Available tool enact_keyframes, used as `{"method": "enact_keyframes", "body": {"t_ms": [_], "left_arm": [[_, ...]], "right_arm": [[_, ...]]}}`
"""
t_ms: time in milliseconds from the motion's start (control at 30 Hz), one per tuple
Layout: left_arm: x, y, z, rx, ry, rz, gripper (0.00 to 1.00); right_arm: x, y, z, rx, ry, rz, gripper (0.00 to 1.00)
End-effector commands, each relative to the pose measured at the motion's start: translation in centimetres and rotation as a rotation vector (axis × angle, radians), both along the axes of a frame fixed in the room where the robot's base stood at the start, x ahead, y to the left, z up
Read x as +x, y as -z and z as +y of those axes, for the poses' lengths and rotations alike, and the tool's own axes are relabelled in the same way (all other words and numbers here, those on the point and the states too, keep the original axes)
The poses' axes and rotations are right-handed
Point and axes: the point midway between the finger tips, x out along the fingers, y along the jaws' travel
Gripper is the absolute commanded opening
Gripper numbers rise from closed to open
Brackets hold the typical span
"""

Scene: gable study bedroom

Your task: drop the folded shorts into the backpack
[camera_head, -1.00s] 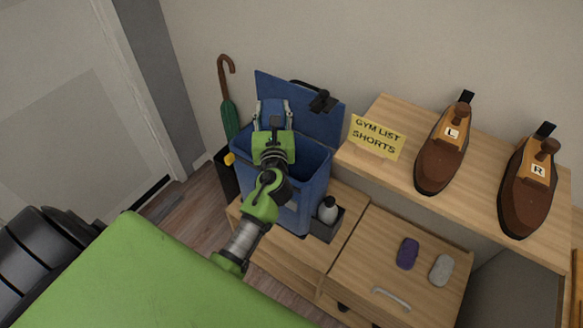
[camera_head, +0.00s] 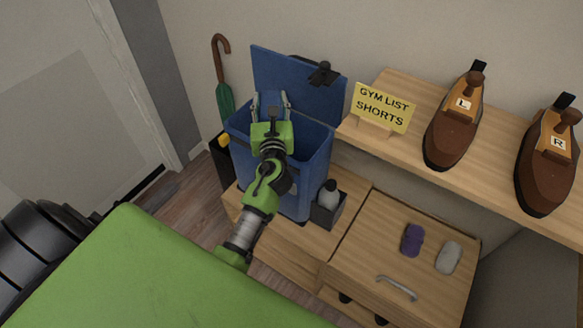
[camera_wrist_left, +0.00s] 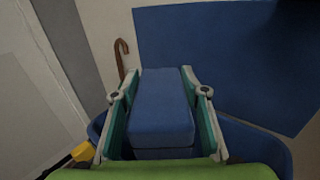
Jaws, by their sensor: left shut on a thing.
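The blue backpack (camera_head: 311,150) stands open on a low wooden bench, its flap (camera_head: 285,75) raised against the wall. My left gripper (camera_head: 270,101) is over its opening, shut on the blue folded shorts (camera_wrist_left: 160,105). In the head view the shorts (camera_head: 270,98) are partly hidden by the gripper. In the left wrist view the gripper (camera_wrist_left: 160,95) has a finger along each side of them, and the backpack rim (camera_wrist_left: 270,143) shows below. The inside of the backpack is mostly hidden by my arm. My right gripper is not in view.
A bottle in a grey box (camera_head: 328,205) is beside the backpack. A green umbrella (camera_head: 225,100) stands to its left.

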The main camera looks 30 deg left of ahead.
Motion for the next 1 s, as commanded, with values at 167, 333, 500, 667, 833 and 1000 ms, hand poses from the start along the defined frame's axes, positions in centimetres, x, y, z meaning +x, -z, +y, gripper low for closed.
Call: {"method": "enact_keyframes", "body": {"t_ms": [167, 333, 500, 667, 833, 1000], "left_arm": [[0.0, -0.2, 0.0, 0.001, 0.000, -0.001, 0.18], [0.0, -0.1, 0.0, 0.001, 0.000, -0.001, 0.61], [0.0, -0.1, 0.0, 0.001, 0.000, -0.001, 0.61], [-0.4, 0.0, -0.3, 0.000, 0.000, 0.002, 0.61], [-2.7, 0.1, -1.7, -0.001, 0.001, 0.002, 0.61], [-5.8, 0.1, -3.8, -0.001, 0.000, 0.003, 0.61]], "right_arm": [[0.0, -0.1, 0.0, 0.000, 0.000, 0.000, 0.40], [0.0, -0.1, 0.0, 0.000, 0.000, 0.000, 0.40], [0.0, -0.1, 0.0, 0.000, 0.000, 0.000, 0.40], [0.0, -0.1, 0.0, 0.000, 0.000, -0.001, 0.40], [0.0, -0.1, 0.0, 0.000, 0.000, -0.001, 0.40], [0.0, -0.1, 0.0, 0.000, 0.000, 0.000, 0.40]]}}
